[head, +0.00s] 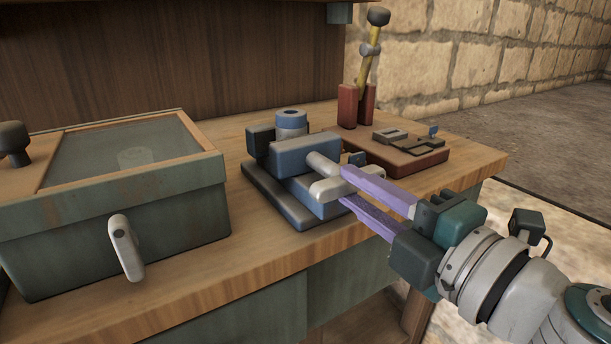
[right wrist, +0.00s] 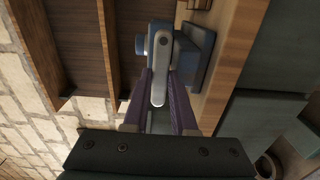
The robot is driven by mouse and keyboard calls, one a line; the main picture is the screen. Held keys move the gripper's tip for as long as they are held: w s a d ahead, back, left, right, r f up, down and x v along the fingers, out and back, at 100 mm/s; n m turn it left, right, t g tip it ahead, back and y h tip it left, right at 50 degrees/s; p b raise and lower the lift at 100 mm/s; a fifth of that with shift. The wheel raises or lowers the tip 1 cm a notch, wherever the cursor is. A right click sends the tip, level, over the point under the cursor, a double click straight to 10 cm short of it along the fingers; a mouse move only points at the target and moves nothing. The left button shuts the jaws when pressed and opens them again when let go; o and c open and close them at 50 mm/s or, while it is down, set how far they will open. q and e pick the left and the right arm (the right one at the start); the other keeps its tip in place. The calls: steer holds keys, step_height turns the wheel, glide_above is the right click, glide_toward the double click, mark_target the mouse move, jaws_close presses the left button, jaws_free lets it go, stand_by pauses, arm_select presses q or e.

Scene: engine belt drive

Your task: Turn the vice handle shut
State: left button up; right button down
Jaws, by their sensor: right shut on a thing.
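The blue vice (head: 305,158) stands on a dark base plate near the front edge of the wooden bench. A blue-grey cylinder (head: 292,119) shows at the top of the vice, by its dark rear block. The light grey vice handle (head: 328,188) sits at the vice's near right end; it also shows as a lengthwise bar in the right wrist view (right wrist: 159,78). My right gripper (head: 345,187) is shut on the handle, with one purple finger on each side of it. The gripper also shows in the right wrist view (right wrist: 160,88). My left gripper is out of view.
A green-grey box (head: 110,235) with a glazed lid and a white crank (head: 126,247) stands to the left. A red tray (head: 395,163) with small parts and a yellow lever (head: 368,62) on a red mount are behind the vice. Bench (head: 285,260) before the vice is clear.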

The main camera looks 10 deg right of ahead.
steer(key=c, duration=0.7)
jaws_free()
steer(key=shift+s, duration=0.1)
steer(key=b+v, duration=0.1)
steer(key=v, duration=0.9)
steer(key=shift+b, duration=0.3)
